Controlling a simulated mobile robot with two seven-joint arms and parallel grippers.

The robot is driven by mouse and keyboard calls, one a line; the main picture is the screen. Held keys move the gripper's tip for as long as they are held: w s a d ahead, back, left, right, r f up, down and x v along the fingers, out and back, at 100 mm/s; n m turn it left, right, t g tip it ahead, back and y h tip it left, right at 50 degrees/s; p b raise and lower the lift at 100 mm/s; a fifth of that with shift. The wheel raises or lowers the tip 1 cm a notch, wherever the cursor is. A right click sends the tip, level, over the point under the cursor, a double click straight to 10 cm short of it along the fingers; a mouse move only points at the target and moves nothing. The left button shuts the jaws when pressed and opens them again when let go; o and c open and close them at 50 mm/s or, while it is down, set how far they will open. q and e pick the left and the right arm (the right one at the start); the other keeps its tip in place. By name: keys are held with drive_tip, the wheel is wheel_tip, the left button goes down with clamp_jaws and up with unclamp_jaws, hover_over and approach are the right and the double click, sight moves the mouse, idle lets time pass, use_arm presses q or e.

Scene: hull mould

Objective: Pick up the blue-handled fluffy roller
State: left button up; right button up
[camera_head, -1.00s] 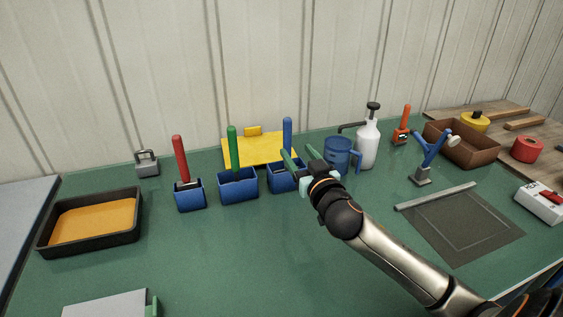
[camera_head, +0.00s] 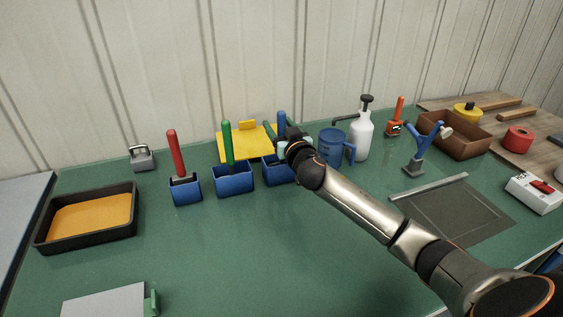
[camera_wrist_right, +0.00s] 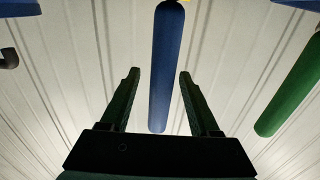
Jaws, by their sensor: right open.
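The blue-handled roller stands upright in a blue bin (camera_head: 272,172), its blue handle (camera_head: 281,124) sticking up; its roller end is hidden in the bin and behind my gripper. In the right wrist view the blue handle (camera_wrist_right: 160,70) lies between the two fingers, with a gap on each side. My right gripper (camera_head: 283,137) is open at the handle; it also shows in the wrist view (camera_wrist_right: 158,77) with nothing held. My left gripper is not in view.
Green-handled (camera_head: 227,140) and red-handled (camera_head: 173,152) tools stand in blue bins to the left. A blue jug (camera_head: 331,147) and white pump bottle (camera_head: 362,138) stand close on the right. A yellow sheet (camera_head: 236,146) lies behind. The front middle of the green table is clear.

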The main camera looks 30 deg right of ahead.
drive_tip(key=shift+w+d, duration=0.1)
drive_tip(key=shift+w, duration=0.45)
clamp_jaws()
